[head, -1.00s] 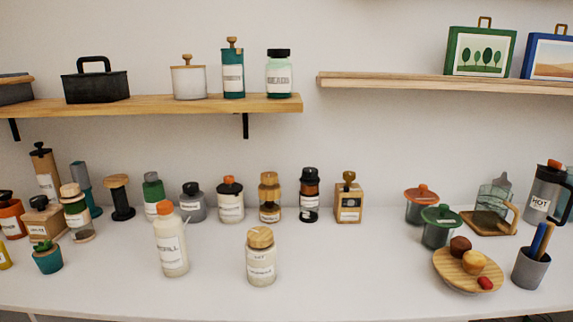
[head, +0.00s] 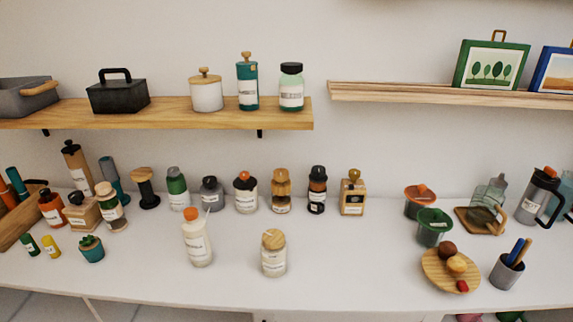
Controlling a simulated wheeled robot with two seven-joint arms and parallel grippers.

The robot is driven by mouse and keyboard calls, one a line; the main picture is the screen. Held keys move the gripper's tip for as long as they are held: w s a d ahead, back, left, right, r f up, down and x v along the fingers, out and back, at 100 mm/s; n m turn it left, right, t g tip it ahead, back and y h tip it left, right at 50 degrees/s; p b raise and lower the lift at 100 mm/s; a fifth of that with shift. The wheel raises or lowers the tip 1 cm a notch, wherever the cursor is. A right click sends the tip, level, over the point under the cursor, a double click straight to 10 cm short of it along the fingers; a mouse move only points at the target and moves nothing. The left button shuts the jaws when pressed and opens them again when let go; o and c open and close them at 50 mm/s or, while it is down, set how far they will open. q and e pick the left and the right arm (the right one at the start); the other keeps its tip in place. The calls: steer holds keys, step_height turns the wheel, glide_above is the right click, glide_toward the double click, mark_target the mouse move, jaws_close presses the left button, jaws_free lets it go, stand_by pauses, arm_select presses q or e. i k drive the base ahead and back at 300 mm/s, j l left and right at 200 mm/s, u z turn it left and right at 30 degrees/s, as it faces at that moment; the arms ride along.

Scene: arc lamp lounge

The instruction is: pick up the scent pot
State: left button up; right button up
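No label that I can read says scent pot, so I cannot tell which container it is. Candidates on the long white counter are a squat green lidded pot (head: 433,228), an orange-lidded pot (head: 420,201) behind it, a cream jar with a wooden lid (head: 273,255) near the front middle, and a row of labelled jars behind, including a cream jar with a black lid and orange knob (head: 246,194). A white lidded canister (head: 206,92) stands on the left wall shelf. Neither of my grippers is in view.
A cream bottle with an orange cap (head: 197,240) stands left of the wooden-lidded jar. A wooden plate with food (head: 432,272), a grey pen cup (head: 506,272) and a grey jug (head: 538,196) are at right. The counter between jar and plate (head: 350,255) is clear.

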mark_target(273, 263)
steer(key=i+j, duration=0.15)
steer(key=j, duration=0.3)
steer(key=i+j+z, duration=0.15)
steer(key=j, duration=0.25)
steer(key=i+j, duration=0.1)
steer(key=j, duration=0.35)
steer(key=i+j+z, duration=0.1)
steer(key=j, duration=0.35)
